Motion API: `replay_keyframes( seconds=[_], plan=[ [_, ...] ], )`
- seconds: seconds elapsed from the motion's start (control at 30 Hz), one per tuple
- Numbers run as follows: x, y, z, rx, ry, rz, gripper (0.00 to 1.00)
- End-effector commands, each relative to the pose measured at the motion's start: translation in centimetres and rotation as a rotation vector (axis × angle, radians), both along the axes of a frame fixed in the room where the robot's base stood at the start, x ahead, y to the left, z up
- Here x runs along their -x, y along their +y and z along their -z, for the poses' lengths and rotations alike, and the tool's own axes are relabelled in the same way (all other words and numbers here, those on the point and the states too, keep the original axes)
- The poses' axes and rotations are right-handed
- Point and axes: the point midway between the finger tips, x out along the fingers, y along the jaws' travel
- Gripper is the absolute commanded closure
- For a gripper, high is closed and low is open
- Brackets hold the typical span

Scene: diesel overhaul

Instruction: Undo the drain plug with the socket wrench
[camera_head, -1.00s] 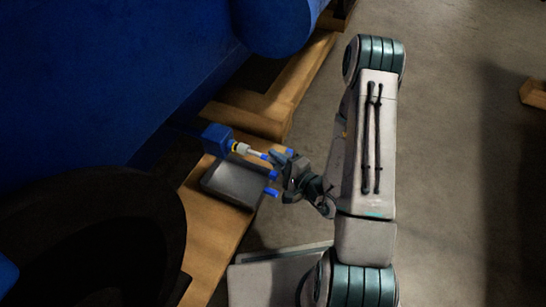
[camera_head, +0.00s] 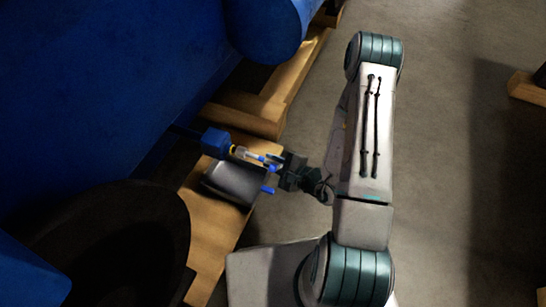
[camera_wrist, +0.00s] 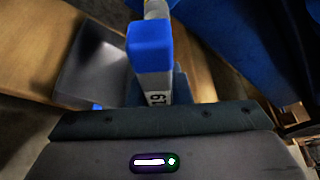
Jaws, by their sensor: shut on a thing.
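The socket wrench (camera_head: 245,153) points at a blue block low on the engine (camera_head: 214,142), with a yellow ring between them. The drain plug itself is hidden there. In the wrist view the wrench shows a blue part (camera_wrist: 150,46) and a grey part (camera_wrist: 155,88) marked 19, running away from me. My gripper (camera_head: 278,165) is shut on the wrench's near end; its fingers (camera_wrist: 153,92) flank the grey part. I cannot tell whether the socket is fully seated on the plug.
A dark grey tray (camera_head: 232,184) with a blue handle (camera_head: 268,190) lies just below the wrench on a wooden beam (camera_head: 215,225). The blue engine (camera_head: 110,80) fills the left. A large dark round part (camera_head: 115,245) is at lower left. The floor (camera_head: 440,180) right of my arm is clear.

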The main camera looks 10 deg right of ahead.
Motion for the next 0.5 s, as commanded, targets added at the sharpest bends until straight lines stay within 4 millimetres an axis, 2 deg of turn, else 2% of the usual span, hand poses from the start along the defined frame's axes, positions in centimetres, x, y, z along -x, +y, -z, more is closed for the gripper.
replay_keyframes(
  seconds=[0.03, 0.5],
  plan=[
    [-0.02, 0.0, -0.47, -0.017, 0.024, 0.0, 1.0],
    [0.13, 0.13, -0.36, -0.175, 0.27, 0.0, 1.0]
  ],
)
